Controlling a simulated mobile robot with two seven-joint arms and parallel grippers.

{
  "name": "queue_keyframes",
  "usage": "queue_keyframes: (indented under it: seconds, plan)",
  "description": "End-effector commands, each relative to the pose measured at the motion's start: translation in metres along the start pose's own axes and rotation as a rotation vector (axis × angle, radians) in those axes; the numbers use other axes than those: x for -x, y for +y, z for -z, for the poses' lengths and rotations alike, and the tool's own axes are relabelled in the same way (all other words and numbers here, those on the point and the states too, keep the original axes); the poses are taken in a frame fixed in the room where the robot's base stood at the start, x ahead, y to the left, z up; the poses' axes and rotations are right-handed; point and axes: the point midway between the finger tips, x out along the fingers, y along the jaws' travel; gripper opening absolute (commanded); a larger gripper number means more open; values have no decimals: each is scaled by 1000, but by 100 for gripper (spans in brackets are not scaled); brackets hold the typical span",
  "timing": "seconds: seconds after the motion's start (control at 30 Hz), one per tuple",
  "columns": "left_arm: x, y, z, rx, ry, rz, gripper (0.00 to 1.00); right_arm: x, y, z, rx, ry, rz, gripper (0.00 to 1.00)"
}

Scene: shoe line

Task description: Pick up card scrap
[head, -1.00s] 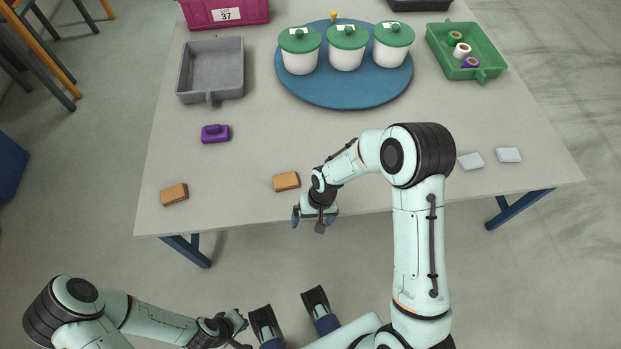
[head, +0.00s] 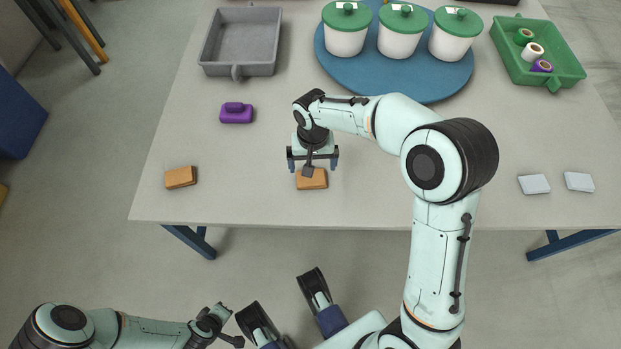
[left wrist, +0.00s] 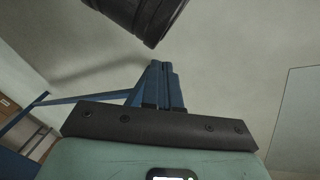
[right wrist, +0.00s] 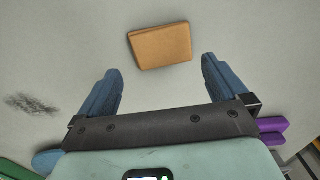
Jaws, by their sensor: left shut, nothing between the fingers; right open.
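A flat brown, card-coloured piece (head: 311,179) lies near the table's front edge. A second brown piece (head: 180,177) lies to its left. Two pale grey flat pieces, one (head: 534,184) beside the other (head: 578,181), lie at the right front. My right gripper (head: 313,164) is open above the nearer brown piece, its fingers at either side. In the right wrist view this brown piece (right wrist: 160,46) lies just beyond the open fingertips, slightly tilted, with nothing held. My left gripper (left wrist: 160,75) is shut and empty, low in front of the table.
A purple block (head: 236,113) and an empty grey tray (head: 238,70) are at the left. A blue round board (head: 334,66) carries three white tubs with green lids. A green tray (head: 570,62) holds several spools. The table's front middle is clear around the brown piece.

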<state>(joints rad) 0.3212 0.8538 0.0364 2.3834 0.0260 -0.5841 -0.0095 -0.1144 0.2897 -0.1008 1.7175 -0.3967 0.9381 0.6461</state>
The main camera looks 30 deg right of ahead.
Motion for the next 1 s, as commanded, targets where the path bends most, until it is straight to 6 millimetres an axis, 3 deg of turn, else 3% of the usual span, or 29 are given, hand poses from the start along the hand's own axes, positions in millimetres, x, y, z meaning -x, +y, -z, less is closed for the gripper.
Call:
queue_keyframes:
  seconds: [0.27,0.43,0.7,0.73,0.83,1.0]
  plan:
    - [-12,-4,13,4,39,4,0,-24,-1,-4,0,-2,-1,100]
    - [-25,-18,-2,17,-9,28,0,-50,-2,-6,0,-3,-2,100]
    - [-25,-21,-6,21,-23,34,0,-54,-2,-6,0,0,1,100]
    - [-25,-21,-6,21,-23,34,0,-54,-2,-6,0,0,1,94]
    - [-25,-21,-6,21,-23,34,0,-54,-2,-6,0,0,1,61]
    - [-25,-21,-6,20,-23,33,0,-54,-2,-6,0,1,1,61]
